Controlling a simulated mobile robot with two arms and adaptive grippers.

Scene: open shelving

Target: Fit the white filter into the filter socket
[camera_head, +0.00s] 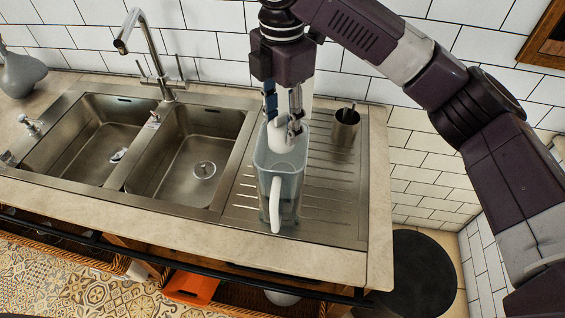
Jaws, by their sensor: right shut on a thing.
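A clear water pitcher (291,184) with a white handle (275,205) stands on the ribbed drainboard, right of the sink bowls. My right gripper (284,122) points down over the pitcher's open top. It is shut on the white filter (281,139), which shows just below the fingers at the pitcher's mouth. The filter socket is inside the pitcher and I cannot make it out clearly. I cannot tell whether the filter touches the socket. My left gripper is not in view.
A steel cup (345,128) with utensils stands right of the pitcher. A tall white object (306,97) is behind my gripper. The faucet (150,50) rises behind the two sink bowls (189,165). A grey vase (18,72) is at far left.

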